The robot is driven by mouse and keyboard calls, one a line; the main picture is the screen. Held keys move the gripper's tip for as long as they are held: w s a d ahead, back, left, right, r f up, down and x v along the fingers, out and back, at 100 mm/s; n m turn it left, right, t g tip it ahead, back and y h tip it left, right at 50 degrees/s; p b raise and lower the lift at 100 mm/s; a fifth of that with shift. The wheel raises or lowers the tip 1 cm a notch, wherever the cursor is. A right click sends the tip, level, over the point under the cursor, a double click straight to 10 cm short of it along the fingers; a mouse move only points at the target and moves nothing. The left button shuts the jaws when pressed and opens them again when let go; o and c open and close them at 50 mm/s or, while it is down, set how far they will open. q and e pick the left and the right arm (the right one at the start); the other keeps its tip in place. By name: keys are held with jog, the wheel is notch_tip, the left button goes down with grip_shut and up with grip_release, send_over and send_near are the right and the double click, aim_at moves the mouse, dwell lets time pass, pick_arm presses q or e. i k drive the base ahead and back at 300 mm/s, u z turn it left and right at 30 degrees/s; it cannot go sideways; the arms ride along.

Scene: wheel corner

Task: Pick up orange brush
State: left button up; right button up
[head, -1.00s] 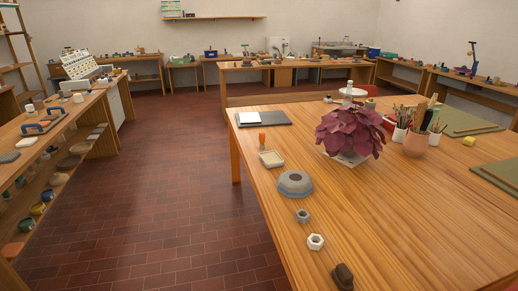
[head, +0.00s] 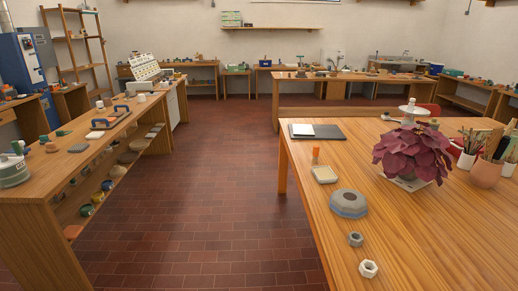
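A small upright orange item (head: 315,155) stands near the left edge of the large wooden table (head: 300,220). It is too small to tell whether it is a brush. Several brushes or tools stand in a terracotta pot (head: 486,173) and a white cup (head: 466,160) at the right of the table; no orange one can be made out clearly among them. Neither of my grippers is in view.
A shelf bench (head: 50,185) stands left. The tiled floor (head: 205,210) between is clear.

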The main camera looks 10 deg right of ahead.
aim_at(316, 151)
jog(key=u, duration=0.55)
jog(key=i, duration=1.1)
jog(key=z, duration=0.6)
jog(key=i, duration=0.75)
jog(key=z, duration=0.8)
